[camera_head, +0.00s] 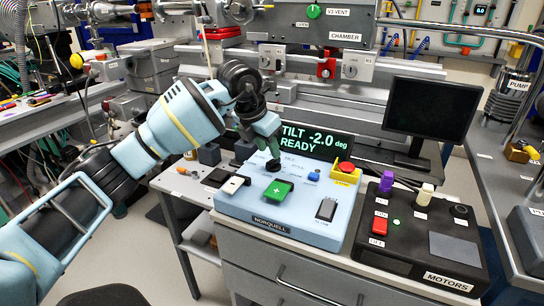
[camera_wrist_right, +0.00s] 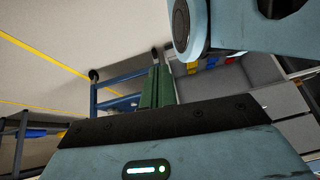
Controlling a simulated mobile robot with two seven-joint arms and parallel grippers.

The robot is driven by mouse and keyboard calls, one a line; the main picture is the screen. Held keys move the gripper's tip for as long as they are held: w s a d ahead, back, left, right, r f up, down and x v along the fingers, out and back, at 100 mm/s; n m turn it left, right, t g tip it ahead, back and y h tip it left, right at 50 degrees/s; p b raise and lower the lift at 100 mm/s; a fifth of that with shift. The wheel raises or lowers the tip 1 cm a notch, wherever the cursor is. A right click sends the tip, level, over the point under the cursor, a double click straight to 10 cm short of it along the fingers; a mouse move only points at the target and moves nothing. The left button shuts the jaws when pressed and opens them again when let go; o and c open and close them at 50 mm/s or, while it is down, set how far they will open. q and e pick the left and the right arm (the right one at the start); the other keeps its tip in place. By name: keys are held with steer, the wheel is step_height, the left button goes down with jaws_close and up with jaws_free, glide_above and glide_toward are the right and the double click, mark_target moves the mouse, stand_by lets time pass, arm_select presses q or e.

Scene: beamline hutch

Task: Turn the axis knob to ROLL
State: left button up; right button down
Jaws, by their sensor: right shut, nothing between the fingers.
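The axis knob (camera_head: 273,165) is a small black knob on the light-blue NORQUELL control box (camera_head: 240,205), with small labels around it that are too small to read. The display (camera_head: 310,141) behind it reads "TILT -2.0 deg READY". My left gripper (camera_head: 272,142) is just above the knob, pointing down at it. Whether its fingers touch the knob, and how far apart they are, I cannot tell. My right gripper (camera_wrist_right: 157,88) shows in the right wrist view with its green fingers together and nothing between them.

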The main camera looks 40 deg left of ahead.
mark_target(271, 160)
arm_select(q)
steer(key=shift+x, duration=1.95)
steer(key=shift+c, duration=0.4)
jaws_close()
